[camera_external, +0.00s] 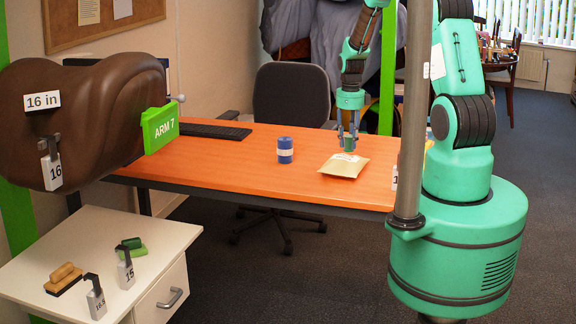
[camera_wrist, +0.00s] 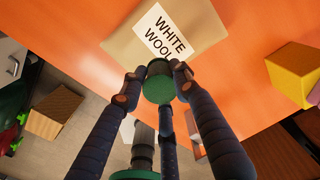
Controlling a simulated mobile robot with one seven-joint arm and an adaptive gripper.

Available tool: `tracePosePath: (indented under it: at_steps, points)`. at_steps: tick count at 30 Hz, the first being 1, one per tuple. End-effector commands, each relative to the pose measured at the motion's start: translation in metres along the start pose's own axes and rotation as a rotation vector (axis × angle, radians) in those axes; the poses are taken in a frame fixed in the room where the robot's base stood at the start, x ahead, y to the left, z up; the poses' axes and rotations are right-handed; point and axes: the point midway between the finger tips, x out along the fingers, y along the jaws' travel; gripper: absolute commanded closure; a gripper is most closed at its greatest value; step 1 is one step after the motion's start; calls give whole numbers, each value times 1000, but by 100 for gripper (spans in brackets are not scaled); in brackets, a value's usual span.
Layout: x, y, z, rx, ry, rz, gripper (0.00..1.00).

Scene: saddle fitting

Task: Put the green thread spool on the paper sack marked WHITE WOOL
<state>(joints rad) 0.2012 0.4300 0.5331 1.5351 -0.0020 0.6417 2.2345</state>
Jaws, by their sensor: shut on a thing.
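My gripper (camera_external: 348,143) is over the right part of the orange table, pointing down at the paper sack. In the wrist view my gripper (camera_wrist: 158,78) is shut on the green thread spool (camera_wrist: 158,90), which shows a round green end and a dark body. The paper sack (camera_external: 343,168) is tan and lies flat on the table. Its white label reads WHITE WOOL in the wrist view, where the sack (camera_wrist: 122,45) is just beyond the spool. My fingers hide part of the spool.
A blue spool (camera_external: 285,150) stands left of the sack, with clear table between. A yellow block (camera_wrist: 293,72) is on the table in the wrist view. A keyboard (camera_external: 215,131) lies at the back left. A brown saddle (camera_external: 90,120) is at the left.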

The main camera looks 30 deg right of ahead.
Motion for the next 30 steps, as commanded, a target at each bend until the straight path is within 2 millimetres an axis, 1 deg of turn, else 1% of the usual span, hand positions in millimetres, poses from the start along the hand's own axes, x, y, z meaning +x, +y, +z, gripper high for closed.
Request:
tracePosePath:
  at_steps: [3,7,11,20,23,30]
  points:
    - [3,-14,11,0,-1,-1,96]
    - [3,-23,18,0,0,0,96]
    - [4,-26,21,0,0,0,96]
    - [4,-26,21,0,0,0,96]
    - [9,-26,20,0,1,1,96]
    - [33,-26,21,0,0,0,96]
